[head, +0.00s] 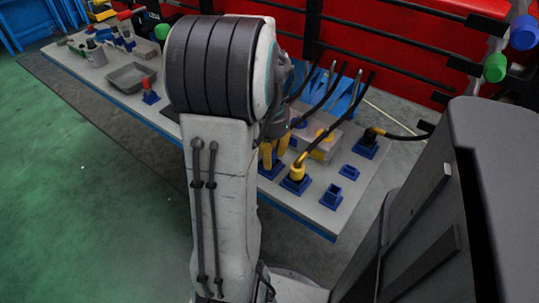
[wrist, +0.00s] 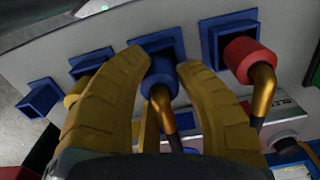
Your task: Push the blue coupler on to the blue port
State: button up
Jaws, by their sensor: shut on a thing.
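My gripper (wrist: 162,62) is shut on the blue coupler (wrist: 160,84), with one yellow finger on each side of it. A bent brass-coloured pipe and a dark hose come from the coupler's near end. The coupler's far end is at the mouth of a square blue socket (wrist: 152,43); I cannot tell how deep it sits. In the head view my gripper (head: 272,152) points down at the table among the sockets, and my arm hides the coupler. Many sockets have blue frames, so I cannot tell for certain which is the blue port.
A red coupler (wrist: 246,58) sits in the socket to the right. A yellow coupler (head: 297,172) stands in a nearby socket. Empty blue sockets (head: 331,197) lie near the table's end. A grey box (head: 325,150) and several dark hoses stand close behind my gripper.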

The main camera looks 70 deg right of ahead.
grip_shut()
jog(key=shift+r, duration=0.15)
jog(key=shift+r+p, duration=2.25)
jog(key=shift+r, duration=0.15)
